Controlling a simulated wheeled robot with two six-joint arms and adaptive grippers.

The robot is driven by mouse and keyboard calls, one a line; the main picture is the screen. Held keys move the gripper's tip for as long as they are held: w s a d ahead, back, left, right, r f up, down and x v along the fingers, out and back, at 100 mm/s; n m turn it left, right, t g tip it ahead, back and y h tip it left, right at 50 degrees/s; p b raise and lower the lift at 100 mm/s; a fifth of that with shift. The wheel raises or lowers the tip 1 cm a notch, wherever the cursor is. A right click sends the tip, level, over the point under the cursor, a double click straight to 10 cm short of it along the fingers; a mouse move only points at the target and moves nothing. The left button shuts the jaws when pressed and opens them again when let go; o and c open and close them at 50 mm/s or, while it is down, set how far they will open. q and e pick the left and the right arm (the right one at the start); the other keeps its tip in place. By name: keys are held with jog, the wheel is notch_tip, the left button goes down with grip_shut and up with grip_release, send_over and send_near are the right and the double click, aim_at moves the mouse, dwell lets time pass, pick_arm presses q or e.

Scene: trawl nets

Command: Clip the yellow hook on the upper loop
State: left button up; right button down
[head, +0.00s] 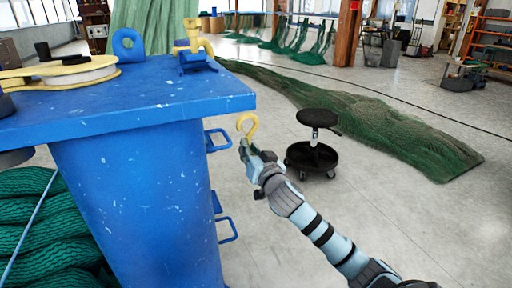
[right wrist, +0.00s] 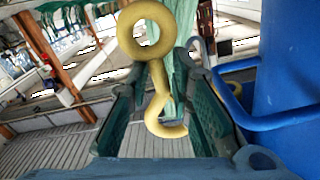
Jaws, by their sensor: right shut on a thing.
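The yellow hook (head: 249,124) is held at the tip of my right gripper (head: 246,150), just right of the blue stand. In the right wrist view the hook (right wrist: 159,88) lies between the two fingers, with its round eye at the top and its curved end lower down. The upper loop (head: 218,131) is a blue bar handle on the side of the stand, left of the gripper and apart from the hook. A blue loop (right wrist: 290,118) shows on the right in the right wrist view. My left gripper is not in view.
The blue stand (head: 140,200) fills the left, with a lower blue loop (head: 230,237) beneath the upper one. A yellow reel (head: 60,74) and a yellow fitting (head: 192,40) are on its top. A black stool (head: 318,118) stands behind my arm, before green netting (head: 380,125).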

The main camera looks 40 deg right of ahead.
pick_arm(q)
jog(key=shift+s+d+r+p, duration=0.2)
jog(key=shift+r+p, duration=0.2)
pick_arm(e)
jog(key=a, duration=0.1)
jog(key=w+a, duration=0.1)
jog(key=a, duration=0.1)
jog(key=shift+w+a+r, duration=0.1)
jog(key=shift+a, duration=0.15)
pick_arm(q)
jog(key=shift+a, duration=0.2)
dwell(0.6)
pick_arm(e)
jog(key=shift+a, duration=0.2)
